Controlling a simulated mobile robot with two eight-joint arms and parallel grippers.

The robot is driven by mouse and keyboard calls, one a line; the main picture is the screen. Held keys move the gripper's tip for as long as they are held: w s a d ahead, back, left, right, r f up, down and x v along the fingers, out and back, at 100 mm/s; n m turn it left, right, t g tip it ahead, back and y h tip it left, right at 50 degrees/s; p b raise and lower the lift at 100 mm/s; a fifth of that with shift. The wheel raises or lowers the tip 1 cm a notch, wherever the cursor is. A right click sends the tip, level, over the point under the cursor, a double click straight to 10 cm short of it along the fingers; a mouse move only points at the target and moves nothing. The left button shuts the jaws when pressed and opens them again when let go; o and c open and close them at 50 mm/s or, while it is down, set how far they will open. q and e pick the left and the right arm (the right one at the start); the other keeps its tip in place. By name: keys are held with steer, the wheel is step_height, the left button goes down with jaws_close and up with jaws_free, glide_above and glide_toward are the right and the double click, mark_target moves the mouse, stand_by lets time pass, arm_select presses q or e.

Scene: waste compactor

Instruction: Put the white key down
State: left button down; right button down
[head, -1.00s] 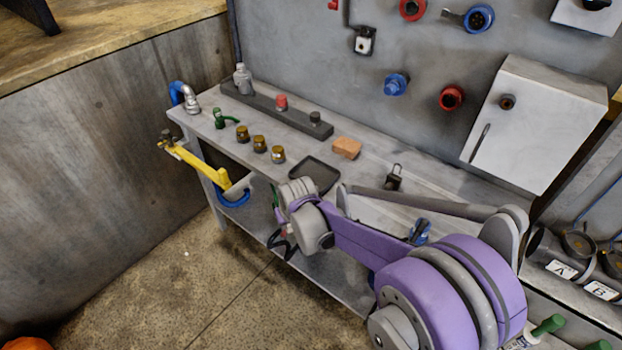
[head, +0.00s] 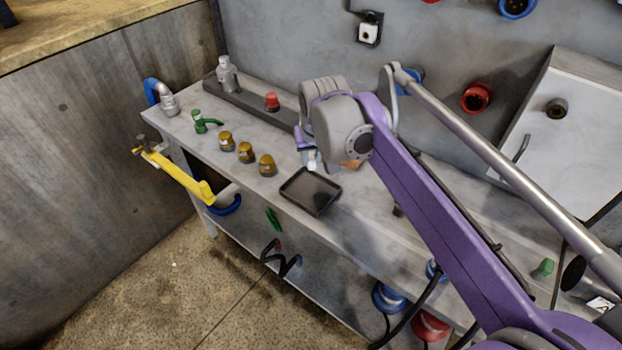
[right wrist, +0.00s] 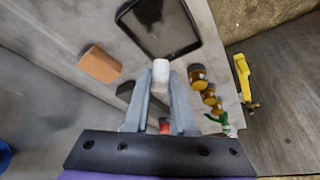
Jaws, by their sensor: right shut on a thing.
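My right gripper (head: 308,152) is above the workbench, just behind the black tray, in the head view. In the right wrist view its two fingers (right wrist: 160,82) are shut on the white key (right wrist: 160,71). Only a rounded white end of the key shows beyond the fingertips; the rest is hidden between them. In the head view a small white tip of the key (head: 311,165) shows under the gripper. The empty black tray (head: 311,191) lies on the bench, and it also shows beyond the key in the right wrist view (right wrist: 160,27). My left gripper is not in view.
Amber-brown jars (head: 245,152) and a green item (head: 205,122) stand left of the tray. A dark rail (head: 245,105) carries a grey bottle (head: 227,73) and a red-topped piece (head: 272,102). An orange block (right wrist: 100,64) is near the gripper. A yellow tool (head: 178,176) overhangs the bench's left end.

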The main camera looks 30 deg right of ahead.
steer(key=shift+w+f, duration=0.15)
steer(key=shift+f, duration=0.25)
glide_above(310, 191)
steer(key=s, duration=0.2)
steer(key=f, duration=0.3)
steer(key=f+b, duration=0.1)
steer(key=shift+w+a+f, duration=0.15)
steer(key=shift+w+a, duration=0.05)
steer(key=shift+a, duration=0.05)
steer(key=shift+w+f+b, duration=0.1)
steer(key=shift+f+b, duration=0.25)
steer(key=shift+f, duration=2.05)
steer(key=c, duration=0.7)
jaws_free()
steer(key=shift+f, duration=0.1)
steer(key=shift+c, duration=0.2)
